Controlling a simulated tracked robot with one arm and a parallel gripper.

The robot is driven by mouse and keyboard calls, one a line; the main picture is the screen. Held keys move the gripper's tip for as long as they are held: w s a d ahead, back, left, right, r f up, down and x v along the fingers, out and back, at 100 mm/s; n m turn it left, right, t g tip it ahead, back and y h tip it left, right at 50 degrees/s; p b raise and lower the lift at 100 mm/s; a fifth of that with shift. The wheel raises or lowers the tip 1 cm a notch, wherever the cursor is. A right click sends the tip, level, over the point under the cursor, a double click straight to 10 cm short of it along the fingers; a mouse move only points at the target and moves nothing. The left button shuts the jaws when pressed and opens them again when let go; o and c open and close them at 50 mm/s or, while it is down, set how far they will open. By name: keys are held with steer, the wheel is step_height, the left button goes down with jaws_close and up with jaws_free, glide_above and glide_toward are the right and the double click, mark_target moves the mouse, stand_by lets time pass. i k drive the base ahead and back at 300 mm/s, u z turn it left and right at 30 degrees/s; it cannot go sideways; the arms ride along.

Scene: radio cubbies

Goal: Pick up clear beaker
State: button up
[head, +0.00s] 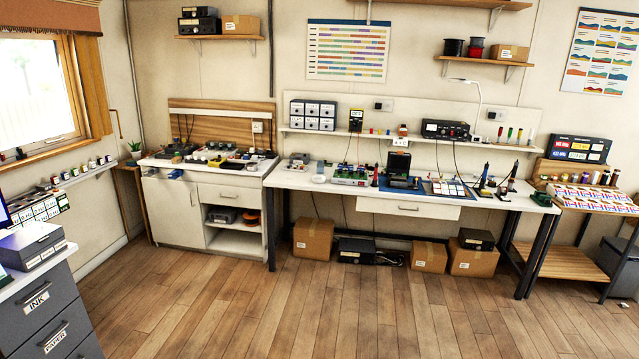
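I cannot make out a clear beaker with certainty at this distance. A small pale item (319,179) lies near the left end of the long white workbench (480,199), too small to identify. Many small items also crowd the white cabinet top to the left and the wall shelf above the bench, and any of them could hide it. My gripper is not in view.
A wide wooden floor (300,315) is clear in front. A white cabinet (172,208) stands left of the bench. Cardboard boxes (313,239) sit under the bench. Grey drawers (45,310) stand at near left, and a wooden rack (585,225) at right.

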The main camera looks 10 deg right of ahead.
mark_target(321, 164)
steer(key=i, duration=3.4)
steer(key=z, duration=0.35)
steer(key=i, duration=2.55)
steer(key=z, duration=0.25)
